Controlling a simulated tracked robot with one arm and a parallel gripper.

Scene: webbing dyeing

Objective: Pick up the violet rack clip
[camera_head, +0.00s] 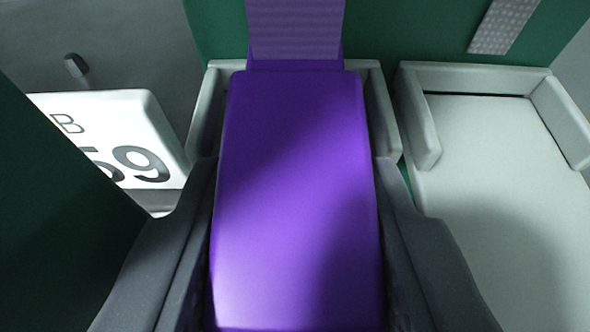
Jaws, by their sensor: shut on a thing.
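The violet rack clip (295,190) fills the middle of the view as a long purple block. A ribbed, paler violet part (295,28) rises at its far end. My gripper (297,235) has its two dark fingers on the left and right sides of the clip and is shut on it. The far end of the clip lies between the light grey walls of a holder (381,112). I cannot tell whether the clip is lifted off the holder's floor. The near end runs out of the bottom of the picture.
An empty light grey holder (500,165) stands close on the right. A white label plate (115,130) with "B" and large digits, partly hidden, is on the left. A dark green surface (400,30) lies behind, with a grey patterned strip (503,25) at the upper right.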

